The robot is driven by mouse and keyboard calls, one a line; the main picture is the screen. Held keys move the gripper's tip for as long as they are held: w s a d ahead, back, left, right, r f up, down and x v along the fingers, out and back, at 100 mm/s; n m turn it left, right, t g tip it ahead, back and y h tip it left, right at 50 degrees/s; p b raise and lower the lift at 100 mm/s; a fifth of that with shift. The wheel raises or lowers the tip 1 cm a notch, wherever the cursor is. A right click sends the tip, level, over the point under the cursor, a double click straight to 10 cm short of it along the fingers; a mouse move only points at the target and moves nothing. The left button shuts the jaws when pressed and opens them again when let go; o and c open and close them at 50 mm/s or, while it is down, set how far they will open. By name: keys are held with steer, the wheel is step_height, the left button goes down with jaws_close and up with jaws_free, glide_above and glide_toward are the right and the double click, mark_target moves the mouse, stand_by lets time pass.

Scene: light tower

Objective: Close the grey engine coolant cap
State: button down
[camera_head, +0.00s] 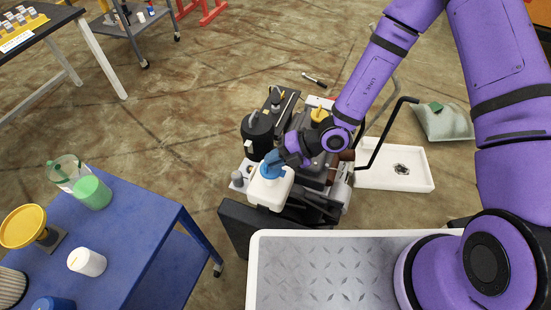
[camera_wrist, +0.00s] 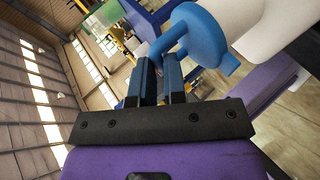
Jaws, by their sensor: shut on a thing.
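The engine unit (camera_head: 315,165) stands on the floor in the middle of the head view. A white tank (camera_head: 268,192) sits at its near side, with a blue cap (camera_head: 270,168) at its top. My gripper (camera_head: 283,160) is at this cap from the upper right. In the wrist view, my fingers (camera_wrist: 160,65) are shut on a blue bent handle joined to the round blue cap (camera_wrist: 200,35). How firmly the cap sits on the tank is not clear. A small grey cylinder (camera_head: 237,179) is left of the tank; I cannot tell whether it is the grey coolant cap.
A blue table (camera_head: 150,215) at the left holds a green-white jar (camera_head: 93,192), a yellow funnel (camera_head: 22,226) and a white container (camera_head: 87,262). A white tray (camera_head: 410,170) lies right of the engine. A grey sack (camera_head: 445,122) lies beyond it. Open floor lies behind.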

steer(key=shift+a, duration=0.25)
steer(key=c, duration=1.2)
jaws_free()
steer(key=shift+a, duration=0.1)
steer(key=v, duration=1.1)
steer(key=shift+f, duration=0.1)
